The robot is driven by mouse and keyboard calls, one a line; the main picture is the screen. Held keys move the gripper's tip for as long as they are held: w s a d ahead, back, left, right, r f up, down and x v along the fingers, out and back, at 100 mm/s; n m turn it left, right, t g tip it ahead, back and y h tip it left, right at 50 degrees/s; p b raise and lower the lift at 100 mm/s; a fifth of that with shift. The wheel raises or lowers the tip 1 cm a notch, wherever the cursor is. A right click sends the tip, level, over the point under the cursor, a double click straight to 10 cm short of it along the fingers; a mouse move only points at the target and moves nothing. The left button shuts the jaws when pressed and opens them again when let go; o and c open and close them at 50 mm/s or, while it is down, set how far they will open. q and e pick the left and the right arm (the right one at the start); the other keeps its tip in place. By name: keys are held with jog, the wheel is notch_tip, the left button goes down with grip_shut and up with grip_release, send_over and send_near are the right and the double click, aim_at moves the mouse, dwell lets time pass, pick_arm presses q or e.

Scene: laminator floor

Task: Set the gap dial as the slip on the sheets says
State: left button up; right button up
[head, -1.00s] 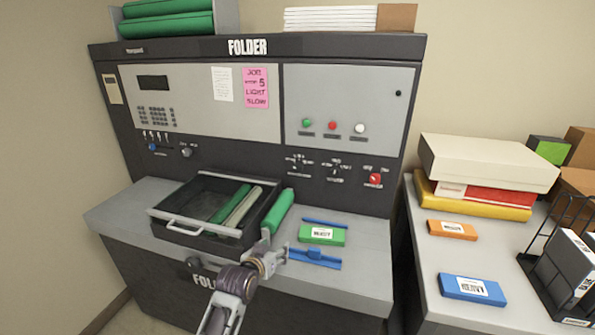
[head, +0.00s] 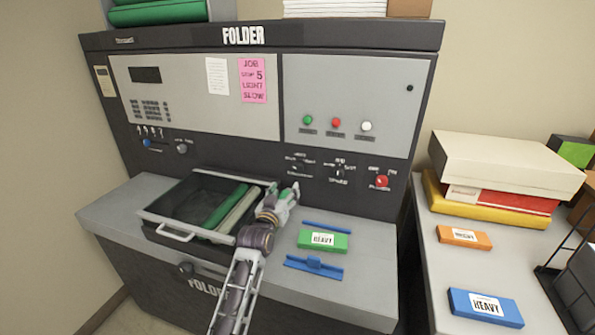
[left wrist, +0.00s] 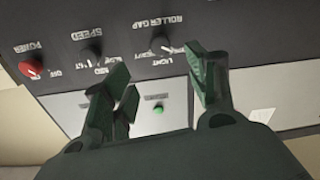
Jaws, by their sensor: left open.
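The pink slip (head: 253,80) on the panel of the folder machine reads JOB, a line with 5, LIGHT, SLOW. The roller gap dial (head: 298,169) sits on the dark strip below the panel. In the left wrist view the dark gap dial (left wrist: 160,42) shows under the ROLLER GAP lettering, with LIGHT marked beside it; its exact setting is too small to tell. My left gripper (head: 288,196) is in front of and below the dial, apart from it. In the left wrist view the left gripper (left wrist: 158,75) is open and empty. My right gripper is out of view.
The speed dial (left wrist: 92,56) and red power knob (left wrist: 31,68) sit beside the gap dial. Below are an open tray (head: 180,232) with rolls, a green HEAVY box (head: 323,241) and a blue piece (head: 314,266). A side table (head: 425,270) holds boxes.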

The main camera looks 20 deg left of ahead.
pick_arm(q)
send_near(297, 169)
jog(key=shift+w, duration=1.5)
jog(key=shift+w+p, duration=0.5)
jog(key=shift+w, duration=2.15)
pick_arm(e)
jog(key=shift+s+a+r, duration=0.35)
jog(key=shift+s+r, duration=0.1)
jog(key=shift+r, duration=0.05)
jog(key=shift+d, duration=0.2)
pick_arm(q)
jog(key=shift+f, duration=0.1)
jog(key=c, duration=1)
jog(key=shift+c, duration=0.2)
